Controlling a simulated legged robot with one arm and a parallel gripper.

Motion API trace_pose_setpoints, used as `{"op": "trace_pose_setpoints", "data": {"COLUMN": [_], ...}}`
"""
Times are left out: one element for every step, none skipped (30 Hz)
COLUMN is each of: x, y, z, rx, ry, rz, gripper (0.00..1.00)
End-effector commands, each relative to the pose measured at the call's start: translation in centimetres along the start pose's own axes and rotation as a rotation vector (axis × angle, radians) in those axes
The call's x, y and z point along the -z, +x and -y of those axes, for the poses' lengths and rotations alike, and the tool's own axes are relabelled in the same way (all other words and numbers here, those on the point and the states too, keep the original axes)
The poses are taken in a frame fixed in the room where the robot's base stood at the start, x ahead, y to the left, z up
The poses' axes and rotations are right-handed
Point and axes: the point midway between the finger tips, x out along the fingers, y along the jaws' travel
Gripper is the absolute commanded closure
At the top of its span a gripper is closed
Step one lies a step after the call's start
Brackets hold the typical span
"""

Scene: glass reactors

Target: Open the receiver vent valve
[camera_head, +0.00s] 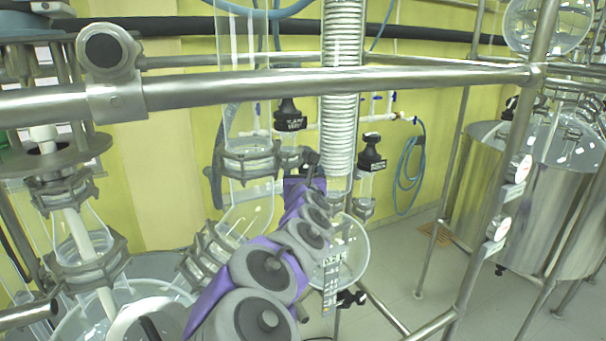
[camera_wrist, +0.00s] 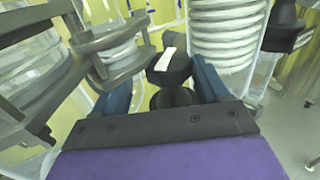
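Two black valve knobs with white lettering show in the head view, one (camera_head: 288,115) left of the coiled condenser and one (camera_head: 372,152) right of it. The lettering is too small to read, so I cannot tell which is the receiver vent valve. My gripper (camera_head: 311,160) is in front of the glassware, just below and right of the left knob. In the wrist view my gripper (camera_wrist: 163,88) has its two blue fingers apart. A black knob with a white mark (camera_wrist: 172,66) shows between and beyond them, seemingly the left one. I see no clear contact.
The coiled glass condenser (camera_head: 342,80) stands close right of my gripper. A metal clamp ring (camera_head: 248,162) is close on its left. A steel rail (camera_head: 330,80) crosses in front. A round receiver flask (camera_head: 350,252) hangs below. Steel vessels (camera_head: 570,205) stand at right.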

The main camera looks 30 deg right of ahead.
Motion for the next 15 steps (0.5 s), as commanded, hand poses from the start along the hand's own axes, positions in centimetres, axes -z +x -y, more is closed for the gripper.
{"op": "trace_pose_setpoints", "data": {"x": [0.02,0.05,0.07,0.1,0.1,0.12,0.12,0.13,0.13,0.14,0.14,0.15,0.16,0.16,0.18], "y": [0.06,0.12,0.19,0.25,0.29,0.31,0.31,0.29,0.24,0.2,0.15,0.1,0.08,0.06,0.05], "z": [0.01,0.09,0.19,0.25,0.28,0.29,0.25,0.22,0.15,0.1,0.05,0.01,0.02,0.03,0.05], "rx": [-0.001,-0.001,-0.002,-0.002,-0.002,-0.002,-0.002,-0.001,-0.001,0.0,0.0,0.0,0.001,0.001,0.001], "ry": [0.0,0.001,0.002,0.002,0.002,0.002,0.002,0.002,0.001,0.0,0.0,-0.001,-0.001,-0.001,-0.001], "rz": [0.0,-0.001,-0.001,-0.001,-0.001,-0.002,-0.002,-0.002,-0.002,-0.002,-0.002,-0.002,-0.003,-0.003,-0.003], "gripper": [0.33,0.36,0.4,0.43,0.46,0.5,0.53,0.55,0.59,0.62,0.65,0.69,0.72,0.75,0.78]}}
